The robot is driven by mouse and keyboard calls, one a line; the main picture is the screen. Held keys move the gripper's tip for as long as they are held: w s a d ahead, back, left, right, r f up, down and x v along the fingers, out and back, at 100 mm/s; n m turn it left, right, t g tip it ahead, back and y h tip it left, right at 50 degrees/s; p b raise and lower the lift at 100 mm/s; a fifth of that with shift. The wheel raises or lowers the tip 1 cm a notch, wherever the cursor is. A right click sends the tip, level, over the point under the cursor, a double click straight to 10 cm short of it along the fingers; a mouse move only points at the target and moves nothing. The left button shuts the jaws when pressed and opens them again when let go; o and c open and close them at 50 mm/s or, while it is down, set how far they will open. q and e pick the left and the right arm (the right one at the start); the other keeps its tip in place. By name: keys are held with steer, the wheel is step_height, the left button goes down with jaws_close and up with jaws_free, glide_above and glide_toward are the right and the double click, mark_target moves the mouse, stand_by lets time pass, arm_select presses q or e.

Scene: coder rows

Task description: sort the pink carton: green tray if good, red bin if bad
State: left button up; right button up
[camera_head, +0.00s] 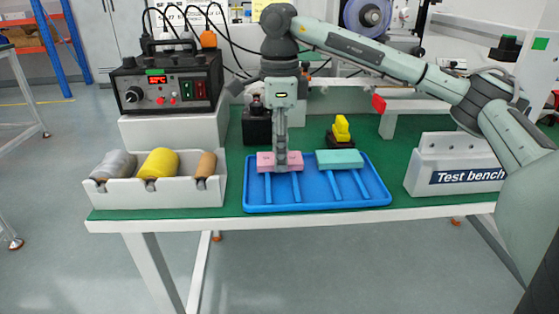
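The pink carton (264,163) is a small flat box lying on the raised bars of a blue tray (318,201), at its left half. My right gripper (281,164) reaches straight down at the middle of the carton. One finger shows in front of the carton's near face; the far finger is hidden, so I cannot tell whether the fingers are closed on it. A teal-green carton (340,160) lies on the bars just to the right. My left gripper is out of view. I see no clear green tray or red bin.
A light bin (150,195) with several rolls stands left. A black control box (168,84) with a red display stands behind it. A yellow-topped object (341,130) is behind the tray. A "Test bench" block (458,165) stands right, with bare green mat (398,172) between it and the tray.

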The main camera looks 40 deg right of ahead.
steer(key=c, duration=0.3)
steer(key=shift+c, duration=0.2)
steer(key=shift+r, duration=0.15)
steer(key=shift+r+p, duration=1.9)
steer(key=shift+r, duration=0.5)
steer(key=shift+f, duration=0.1)
